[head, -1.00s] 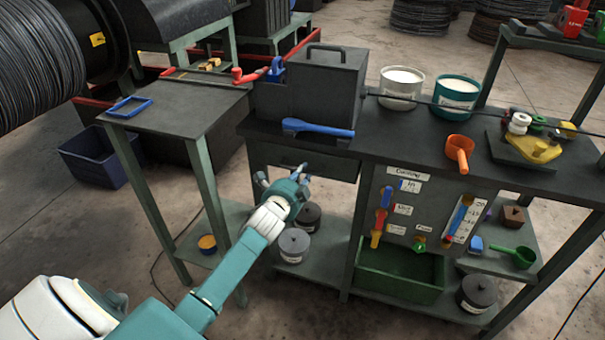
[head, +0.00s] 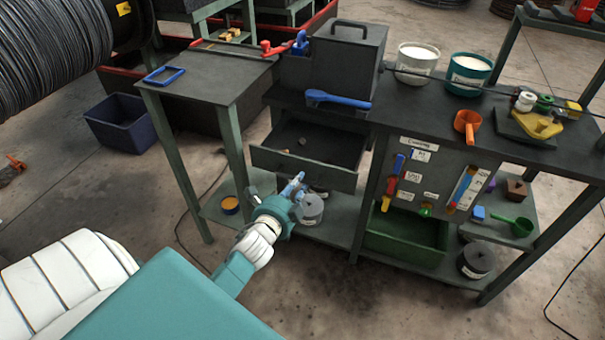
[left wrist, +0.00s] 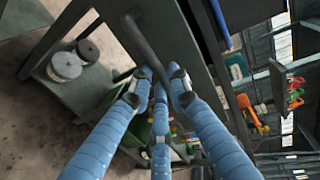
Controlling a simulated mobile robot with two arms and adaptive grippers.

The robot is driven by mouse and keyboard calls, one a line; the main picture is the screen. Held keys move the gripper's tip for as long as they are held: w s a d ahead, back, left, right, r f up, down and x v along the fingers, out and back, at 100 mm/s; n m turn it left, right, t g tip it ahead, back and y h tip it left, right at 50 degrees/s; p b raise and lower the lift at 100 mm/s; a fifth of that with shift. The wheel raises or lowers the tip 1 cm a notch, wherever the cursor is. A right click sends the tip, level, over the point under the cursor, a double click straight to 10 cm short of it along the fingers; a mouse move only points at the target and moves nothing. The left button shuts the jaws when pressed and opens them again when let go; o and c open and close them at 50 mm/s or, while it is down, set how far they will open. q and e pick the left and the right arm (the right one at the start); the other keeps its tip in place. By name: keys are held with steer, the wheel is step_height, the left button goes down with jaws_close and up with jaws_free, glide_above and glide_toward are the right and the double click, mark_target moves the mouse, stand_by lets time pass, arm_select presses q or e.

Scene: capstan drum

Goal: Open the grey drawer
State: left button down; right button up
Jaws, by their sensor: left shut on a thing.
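The grey drawer (head: 303,172) under the bench top stands pulled out, and its inside shows in the head view. A couple of small things lie in it towards the left. My left gripper (head: 297,183) is at the drawer's front, shut on the drawer handle. In the left wrist view the dark bar handle (left wrist: 143,47) runs between the blue fingers of my left gripper (left wrist: 158,78). The fingers hide part of the handle. My right gripper is not in view.
A blue scoop (head: 337,99) lies on the bench top above the drawer. Grey round weights (head: 310,209) stand on the lower shelf beneath it. A green bin (head: 405,240) is to the right. A side table (head: 215,82) stands to the left.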

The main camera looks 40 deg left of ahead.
arm_select(q)
steer(key=shift+v, duration=0.85)
steer(key=shift+f, duration=0.3)
steer(key=c, duration=1.6)
jaws_free()
steer(key=v, duration=1.2)
steer(key=shift+r, duration=0.1)
